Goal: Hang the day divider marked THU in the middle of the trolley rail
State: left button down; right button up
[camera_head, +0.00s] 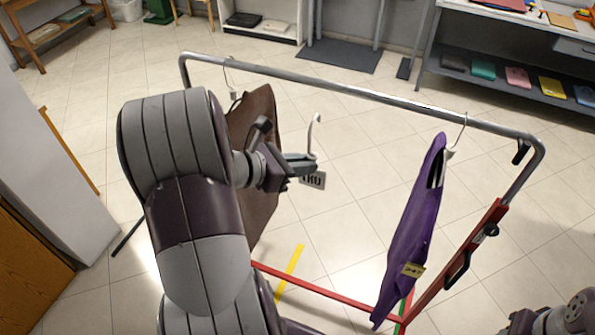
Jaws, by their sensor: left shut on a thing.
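The THU day divider (314,181) is a small pale tag with dark lettering under a white hook (317,135). My left gripper (303,164) is shut on it, below the hook's open curve. The trolley rail (345,90) is a grey bar running across the view behind the divider. In this view the hook top sits below the rail's line, and a gap shows between them. Part of a second arm of mine (555,315) shows at the lower right corner; its gripper's fingers are not visible.
A brown garment (257,130) hangs near the rail's left end, partly hidden by my left arm. A purple garment (415,225) with a yellow tag (413,270) hangs near the right end. The rail between them is clear. A red trolley frame (335,290) lies low.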

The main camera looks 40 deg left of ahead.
pick_arm(q)
jog(key=w+a+p, duration=0.1)
jog(key=w+a, duration=0.1)
jog(key=w, duration=0.8)
jog(key=shift+w+a+p, duration=0.2)
jog(key=shift+a+p, duration=0.1)
jog(key=shift+p, duration=0.1)
dwell(0.7)
jog(key=shift+w+a+b, duration=0.15)
jog(key=shift+w+b, duration=0.45)
jog(key=shift+w, duration=0.15)
jog(key=shift+w, duration=0.1)
